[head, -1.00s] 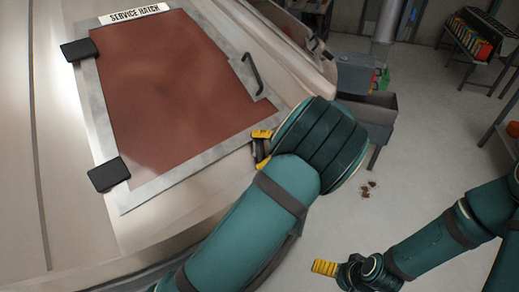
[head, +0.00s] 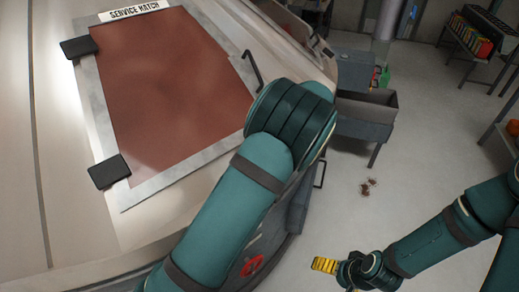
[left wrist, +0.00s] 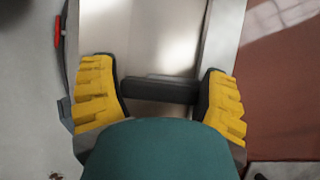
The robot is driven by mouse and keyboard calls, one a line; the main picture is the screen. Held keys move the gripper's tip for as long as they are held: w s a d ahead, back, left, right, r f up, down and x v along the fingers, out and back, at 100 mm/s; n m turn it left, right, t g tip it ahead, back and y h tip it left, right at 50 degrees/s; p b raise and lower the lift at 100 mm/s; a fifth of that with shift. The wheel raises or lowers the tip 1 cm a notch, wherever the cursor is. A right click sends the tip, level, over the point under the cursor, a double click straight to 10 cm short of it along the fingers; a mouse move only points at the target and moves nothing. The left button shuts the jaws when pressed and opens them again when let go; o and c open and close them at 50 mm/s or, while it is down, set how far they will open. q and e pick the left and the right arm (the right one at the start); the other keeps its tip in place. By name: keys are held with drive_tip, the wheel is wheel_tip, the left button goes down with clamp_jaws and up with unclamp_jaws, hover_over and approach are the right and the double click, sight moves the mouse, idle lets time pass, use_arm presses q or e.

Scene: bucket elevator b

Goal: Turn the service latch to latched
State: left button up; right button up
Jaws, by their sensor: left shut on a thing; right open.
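The service hatch (head: 165,90) is a reddish-brown panel in a grey frame on the sloping beige casing, flat in its place. In the left wrist view, a dark bar, which looks like the service latch (left wrist: 160,91), lies across the beige strip beside the hatch frame (left wrist: 222,35). My left gripper (left wrist: 160,96) is shut on this bar, with one yellow finger at each end. In the head view my left arm hides the latch and this gripper. My right gripper (head: 325,265) is open and empty, low over the floor, away from the hatch.
A dark hatch handle (head: 252,70) stands out at the hatch's right edge, close to my left arm. Two black hinges (head: 109,171) are on its left. A grey bin (head: 365,115) stands beyond the casing. The floor (head: 430,120) at right is mostly clear.

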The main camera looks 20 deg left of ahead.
use_arm(q)
drive_tip(key=shift+s+f, duration=0.2)
drive_tip(key=shift+f, duration=0.1)
drive_tip(key=o, duration=1)
drive_tip(key=shift+o, duration=0.2)
drive_tip(key=shift+w+a+r, duration=0.1)
drive_tip(key=shift+a, duration=0.05)
drive_tip(key=v, duration=1.2)
